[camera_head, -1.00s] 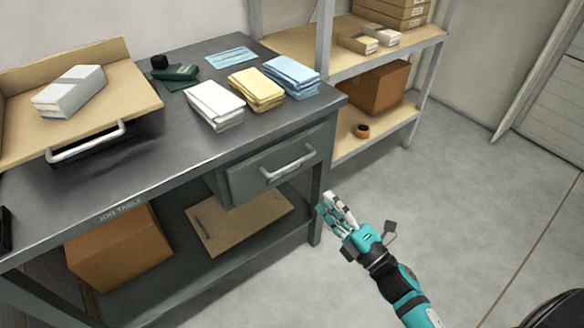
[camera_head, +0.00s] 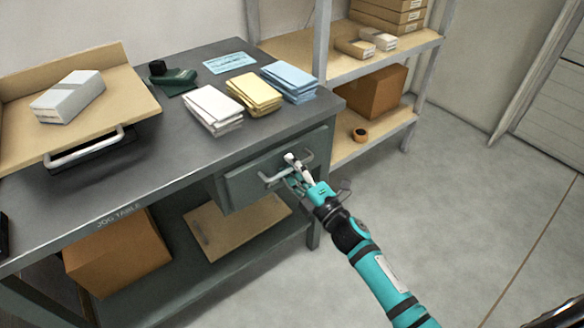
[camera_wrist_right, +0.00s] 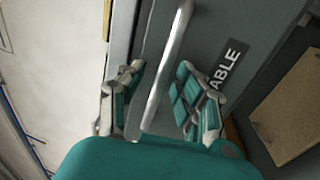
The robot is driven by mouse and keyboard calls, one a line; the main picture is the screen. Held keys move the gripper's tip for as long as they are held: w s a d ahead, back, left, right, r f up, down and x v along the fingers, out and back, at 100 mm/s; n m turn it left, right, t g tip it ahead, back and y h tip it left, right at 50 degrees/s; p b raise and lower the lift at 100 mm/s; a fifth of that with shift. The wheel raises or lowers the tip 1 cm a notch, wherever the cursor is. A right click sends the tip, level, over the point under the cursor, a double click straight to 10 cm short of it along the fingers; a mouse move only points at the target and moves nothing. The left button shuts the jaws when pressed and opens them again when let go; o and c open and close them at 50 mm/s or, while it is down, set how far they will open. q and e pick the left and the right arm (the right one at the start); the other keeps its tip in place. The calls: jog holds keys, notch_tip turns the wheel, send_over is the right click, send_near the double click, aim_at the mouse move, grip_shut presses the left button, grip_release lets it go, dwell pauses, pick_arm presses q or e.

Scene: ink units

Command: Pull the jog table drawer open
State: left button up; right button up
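The grey jog table (camera_head: 165,185) has a drawer (camera_head: 240,187) at its right end. The drawer front looks the same as before and I see no opening above it. Its pale bar handle (camera_head: 268,180) also shows in the right wrist view (camera_wrist_right: 170,60), running between my fingers. My right gripper (camera_head: 295,170) is at the right part of the handle and hides some of it. In the wrist view my right gripper (camera_wrist_right: 158,85) is open, one finger on each side of the bar, with gaps visible. My left gripper is not in view.
Paper stacks, white (camera_head: 213,108), yellow (camera_head: 255,93) and blue (camera_head: 290,80), lie on the tabletop above the drawer. A shelf rack (camera_head: 385,137) stands just beyond the table's right end. The floor (camera_head: 450,190) in front and right is clear.

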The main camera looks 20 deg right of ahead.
grip_shut()
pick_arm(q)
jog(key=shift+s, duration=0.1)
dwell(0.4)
